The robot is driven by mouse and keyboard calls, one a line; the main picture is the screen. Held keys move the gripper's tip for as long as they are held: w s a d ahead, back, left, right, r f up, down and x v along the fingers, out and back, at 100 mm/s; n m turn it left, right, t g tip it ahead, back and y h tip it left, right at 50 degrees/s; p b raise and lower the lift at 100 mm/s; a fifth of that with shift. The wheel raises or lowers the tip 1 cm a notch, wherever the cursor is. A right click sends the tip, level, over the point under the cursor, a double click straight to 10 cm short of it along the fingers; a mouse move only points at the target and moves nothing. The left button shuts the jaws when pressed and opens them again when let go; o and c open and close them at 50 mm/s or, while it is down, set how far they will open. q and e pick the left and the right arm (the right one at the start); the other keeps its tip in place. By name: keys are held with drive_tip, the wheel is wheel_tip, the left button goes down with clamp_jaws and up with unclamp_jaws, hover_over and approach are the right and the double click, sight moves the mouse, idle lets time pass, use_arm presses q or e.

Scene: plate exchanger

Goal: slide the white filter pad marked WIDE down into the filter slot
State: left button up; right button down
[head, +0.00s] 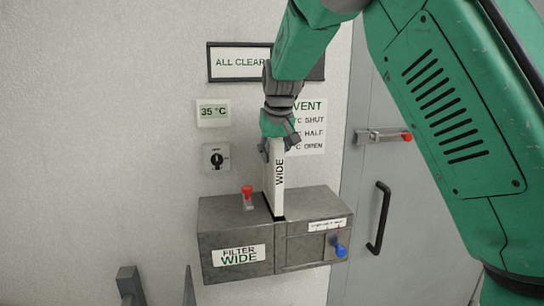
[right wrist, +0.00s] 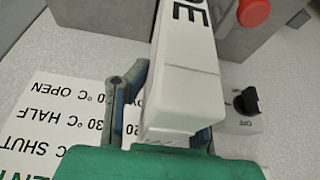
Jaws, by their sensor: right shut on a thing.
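The white filter pad (head: 279,190), marked WIDE, stands upright with its lower end at the dark filter slot (head: 279,218) in the top of the grey box. How deep its lower end sits is hard to tell. My right gripper (head: 273,150) is shut on the pad's upper end. In the right wrist view the pad (right wrist: 186,75) lies between the two fingers (right wrist: 165,110), its far end toward the grey box. The box (head: 232,229) bears a label (head: 239,256) reading FILTER WIDE. Two dark fingers of my left gripper (head: 160,285) show spread apart at the bottom left.
A red knob (head: 247,190) stands on the box left of the slot, and a blue knob (head: 340,250) is on its front right. A dial (head: 217,157) and a 35 °C display (head: 213,113) are on the wall. A grey door (head: 400,215) with a black handle is at right.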

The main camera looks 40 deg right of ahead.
drive_tip(key=shift+f, duration=0.1)
drive_tip(key=shift+f+b, duration=0.55)
drive_tip(key=shift+f, duration=0.65)
drive_tip(key=shift+p, duration=0.45)
drive_tip(key=shift+f, duration=0.15)
drive_tip(key=shift+f+b, duration=1.2)
drive_tip(key=shift+f, duration=1.4)
drive_tip(key=shift+p, duration=0.4)
